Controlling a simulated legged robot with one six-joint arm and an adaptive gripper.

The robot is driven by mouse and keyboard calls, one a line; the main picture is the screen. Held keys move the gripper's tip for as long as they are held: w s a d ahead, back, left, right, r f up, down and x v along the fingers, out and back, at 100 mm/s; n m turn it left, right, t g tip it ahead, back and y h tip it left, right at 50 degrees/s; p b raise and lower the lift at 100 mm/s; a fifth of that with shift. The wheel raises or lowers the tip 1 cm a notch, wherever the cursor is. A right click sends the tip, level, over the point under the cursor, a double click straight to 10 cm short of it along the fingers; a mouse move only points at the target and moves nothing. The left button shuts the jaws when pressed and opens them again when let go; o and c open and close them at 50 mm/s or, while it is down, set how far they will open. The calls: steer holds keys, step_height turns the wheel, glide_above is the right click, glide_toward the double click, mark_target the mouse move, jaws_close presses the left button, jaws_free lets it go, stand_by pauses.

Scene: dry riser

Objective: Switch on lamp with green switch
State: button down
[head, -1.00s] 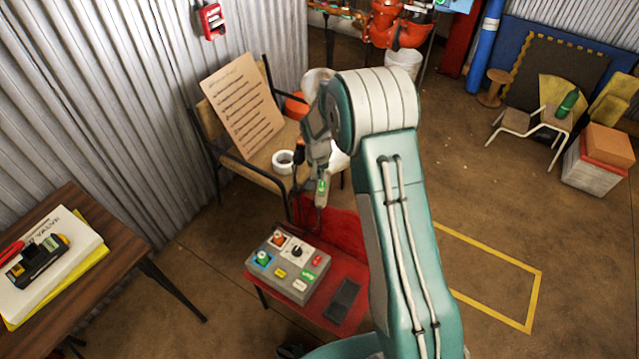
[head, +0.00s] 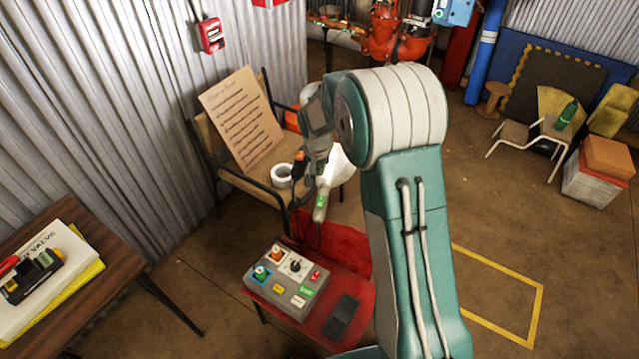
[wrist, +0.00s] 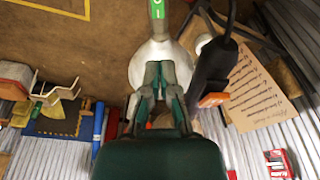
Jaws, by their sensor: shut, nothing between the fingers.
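A pale cord switch with a green rocker (head: 320,203) hangs just below my gripper (head: 320,178) in the head view. In the wrist view the green rocker (wrist: 157,9) shows at the top edge, beyond the fingertips of my gripper (wrist: 160,70). The fingers are shut and empty. I cannot tell whether they touch the switch. A black piece with an orange part (wrist: 212,98) hangs close beside the gripper; it also shows in the head view (head: 299,160). A white rounded thing (wrist: 150,62), perhaps the lamp, is partly hidden behind the fingers.
A grey control box (head: 286,290) with coloured buttons sits on a red chair (head: 345,250) below the gripper. A wooden armchair (head: 235,172) holds a paper sheet (head: 240,120) and a white tape roll (head: 281,175). A dark table (head: 120,262) stands left.

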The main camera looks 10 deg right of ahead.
mark_target(321, 198)
steer(key=f, duration=0.4)
steer(key=w+d+f, duration=0.1)
steer(key=f, duration=0.3)
steer(key=w+f, duration=0.1)
steer(key=f, duration=0.3)
steer(key=shift+d+f, duration=0.15)
steer(key=shift+f, duration=0.15)
steer(key=shift+w+f, duration=0.15)
steer(key=shift+f, duration=0.45)
